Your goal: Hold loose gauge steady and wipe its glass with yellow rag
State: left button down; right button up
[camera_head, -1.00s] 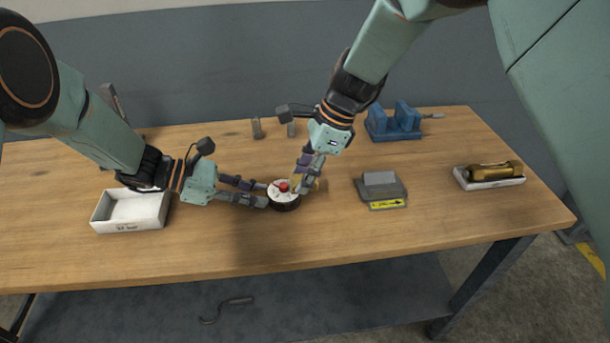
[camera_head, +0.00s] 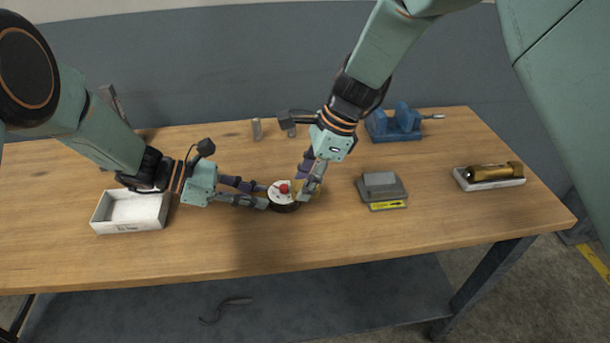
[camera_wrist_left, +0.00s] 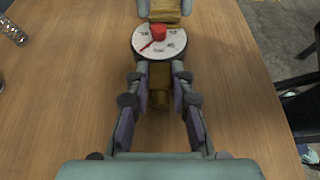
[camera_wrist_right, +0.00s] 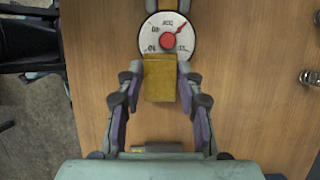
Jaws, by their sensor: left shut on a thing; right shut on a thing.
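The loose gauge (camera_head: 281,198) has a round white dial, a dark rim and a red centre knob. It is dial-up at mid-table, and its dial shows in the left wrist view (camera_wrist_left: 147,45) and the right wrist view (camera_wrist_right: 153,37). My left gripper (camera_head: 267,196) is shut on the gauge from the left, with its fingers at the brass stem (camera_wrist_left: 160,85). My right gripper (camera_head: 307,192) is shut on the yellow rag (camera_wrist_right: 160,80). The folded rag is at the dial's right edge in the head view, overlapping the rim; whether it presses the glass is unclear.
An open white box (camera_head: 130,213) stands at left. A grey block with a yellow label (camera_head: 382,190) is right of the gauge. A blue vise (camera_head: 395,122) is at the back, and a brass cylinder (camera_head: 490,172) lies in a white tray at right. The table's front is clear.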

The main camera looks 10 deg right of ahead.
jog(key=shift+s, duration=0.1)
jog(key=shift+r, duration=3.05)
pick_arm(q)
jog(key=c, duration=1.1)
grip_release()
jog(key=v, duration=1.2)
